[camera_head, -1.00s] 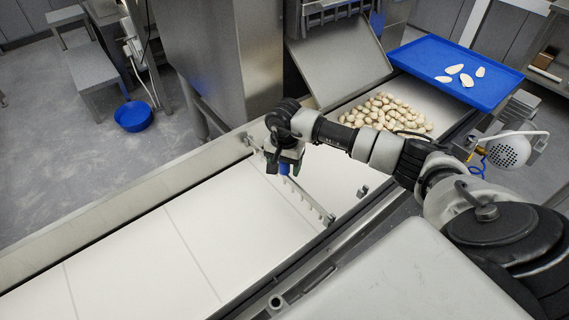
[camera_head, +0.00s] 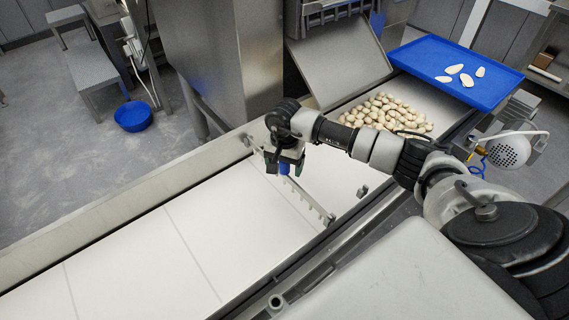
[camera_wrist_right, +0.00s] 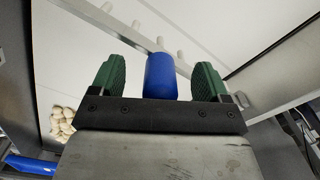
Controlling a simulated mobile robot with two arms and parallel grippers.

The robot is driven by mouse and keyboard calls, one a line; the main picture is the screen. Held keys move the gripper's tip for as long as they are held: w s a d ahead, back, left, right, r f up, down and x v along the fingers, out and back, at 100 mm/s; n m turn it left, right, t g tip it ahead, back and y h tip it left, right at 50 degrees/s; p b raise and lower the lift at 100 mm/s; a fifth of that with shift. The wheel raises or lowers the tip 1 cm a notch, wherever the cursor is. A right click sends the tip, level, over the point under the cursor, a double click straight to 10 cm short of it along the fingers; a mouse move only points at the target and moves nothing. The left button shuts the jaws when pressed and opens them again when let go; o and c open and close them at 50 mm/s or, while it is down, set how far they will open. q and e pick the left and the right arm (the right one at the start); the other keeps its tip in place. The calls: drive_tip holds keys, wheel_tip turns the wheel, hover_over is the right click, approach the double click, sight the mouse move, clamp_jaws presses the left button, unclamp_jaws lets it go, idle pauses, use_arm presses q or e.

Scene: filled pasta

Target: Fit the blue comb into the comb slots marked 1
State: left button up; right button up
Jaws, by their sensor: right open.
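The comb's bar (camera_head: 307,197) is light grey with several short pegs, and it lies across the white belt. Its blue handle (camera_head: 284,169) stands up between the fingers of my right gripper (camera_head: 286,163). In the right wrist view the handle (camera_wrist_right: 160,76) sits between the two green finger pads of the right gripper (camera_wrist_right: 159,78), with a gap on each side. The gripper is open and not clamped on it. Part of the bar (camera_wrist_right: 122,29) shows beyond the handle. I cannot read any slot number. My left gripper is not in view.
The white belt (camera_head: 190,250) is clear left of the comb. Several filled pasta pieces (camera_head: 385,111) lie on the belt's far right part. A blue tray (camera_head: 425,72) with a few pale pieces is behind them. Metal rails (camera_head: 110,212) edge the belt. A blue bowl (camera_head: 133,116) is on the floor.

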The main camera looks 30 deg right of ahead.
drive_tip(key=shift+r, duration=0.1)
drive_tip(key=shift+r+p, duration=2)
drive_tip(key=shift+r, duration=1.5)
wheel_tip(320, 180, up, 11)
drive_tip(key=b, duration=0.1)
drive_tip(key=shift+f, duration=0.15)
drive_tip(key=shift+s+f, duration=0.1)
